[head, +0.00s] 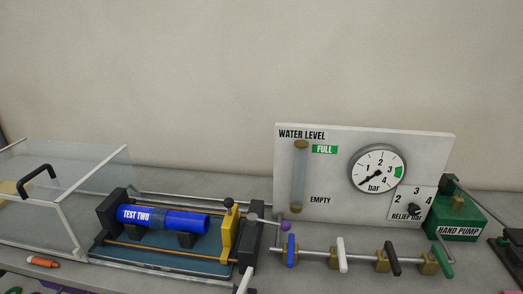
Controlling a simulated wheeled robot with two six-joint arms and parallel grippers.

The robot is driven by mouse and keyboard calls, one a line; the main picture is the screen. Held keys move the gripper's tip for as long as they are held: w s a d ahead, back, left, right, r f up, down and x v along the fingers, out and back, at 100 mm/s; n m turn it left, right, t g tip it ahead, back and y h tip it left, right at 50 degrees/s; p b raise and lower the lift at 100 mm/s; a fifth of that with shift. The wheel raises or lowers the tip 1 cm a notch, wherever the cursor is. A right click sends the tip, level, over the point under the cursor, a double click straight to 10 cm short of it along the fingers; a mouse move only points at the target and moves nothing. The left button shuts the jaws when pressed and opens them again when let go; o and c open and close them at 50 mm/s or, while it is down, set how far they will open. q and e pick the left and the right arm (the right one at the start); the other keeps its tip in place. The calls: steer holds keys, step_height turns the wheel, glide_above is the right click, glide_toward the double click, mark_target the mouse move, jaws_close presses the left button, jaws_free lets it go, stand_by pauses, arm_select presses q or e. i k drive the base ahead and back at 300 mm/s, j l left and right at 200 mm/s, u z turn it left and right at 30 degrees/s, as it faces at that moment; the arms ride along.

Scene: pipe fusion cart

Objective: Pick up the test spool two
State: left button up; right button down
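The test spool two is a blue cylinder (181,219) with a white "TEST TWO" label. It lies level in a test rig (205,264) on the bench at the lower left of the head view. Its left end meets a dark block (111,211). A yellow clamp plate (227,240) with a black-knobbed lever stands to the right of its right end, with a small gap showing. Dark supports sit under the spool. Neither of my grippers is in view.
A clear cover with a black handle (37,179) stands at the left. An orange object (43,262) lies before it. A gauge panel (320,170), several valve levers and a green hand pump (460,222) fill the right side. A wall stands behind.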

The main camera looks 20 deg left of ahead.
mark_target(162, 219)
steer(key=u, duration=1.4)
